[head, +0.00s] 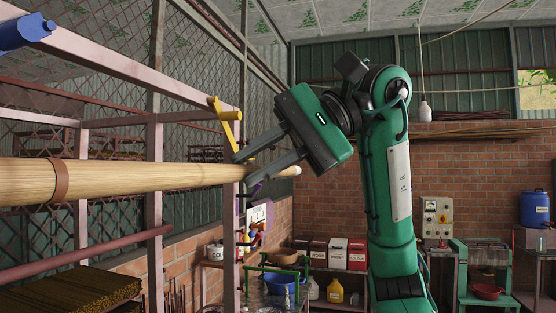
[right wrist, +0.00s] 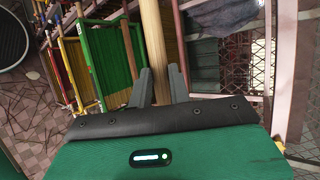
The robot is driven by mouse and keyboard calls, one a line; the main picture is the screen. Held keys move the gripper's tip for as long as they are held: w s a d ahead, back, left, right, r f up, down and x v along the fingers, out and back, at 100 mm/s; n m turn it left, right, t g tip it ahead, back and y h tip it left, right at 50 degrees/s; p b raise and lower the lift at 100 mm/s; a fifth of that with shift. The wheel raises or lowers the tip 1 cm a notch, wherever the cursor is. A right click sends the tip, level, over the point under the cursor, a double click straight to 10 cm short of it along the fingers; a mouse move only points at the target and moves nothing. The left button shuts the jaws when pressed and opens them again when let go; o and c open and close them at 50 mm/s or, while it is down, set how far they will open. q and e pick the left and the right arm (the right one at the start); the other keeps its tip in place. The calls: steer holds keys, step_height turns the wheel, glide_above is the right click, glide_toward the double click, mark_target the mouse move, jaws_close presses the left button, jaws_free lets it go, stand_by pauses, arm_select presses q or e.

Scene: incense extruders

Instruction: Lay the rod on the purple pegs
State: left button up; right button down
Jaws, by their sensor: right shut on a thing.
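The rod (head: 120,180) is long, pale and wooden, with a brown band near the left. It runs level across the head view from the left edge to a pale tip just right of the rack post. My right gripper (head: 246,172) is shut on it near that tip. In the right wrist view the rod (right wrist: 155,40) passes between the fingers. A purple peg (head: 239,206) shows small on the rack post, below the rod and apart from it. Any other purple peg is out of view or hidden. My left gripper is not in view.
A yellow peg (head: 228,116) sits on the same post above the rod, close to my right gripper. A blue peg (head: 25,31) is at the top left. The pink metal rack (head: 154,200) stands behind the rod. Shelves with boxes (head: 337,253) are farther back.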

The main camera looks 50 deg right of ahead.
steer(key=shift+w+a, duration=0.25)
steer(key=shift+w, duration=0.4)
steer(key=shift+w+a, duration=0.25)
steer(key=shift+w, duration=0.35)
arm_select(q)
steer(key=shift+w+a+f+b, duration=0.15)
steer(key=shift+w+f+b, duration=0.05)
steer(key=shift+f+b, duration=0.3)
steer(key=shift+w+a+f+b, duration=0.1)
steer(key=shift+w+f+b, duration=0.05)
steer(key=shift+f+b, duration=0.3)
arm_select(e)
steer(key=w+a+f, duration=0.3)
steer(key=w+f, duration=0.1)
steer(key=w, duration=0.4)
steer(key=shift+a, duration=0.15)
steer(key=c, duration=0.9)
jaws_free()
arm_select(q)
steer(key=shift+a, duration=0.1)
arm_select(e)
steer(key=shift+s, duration=0.15)
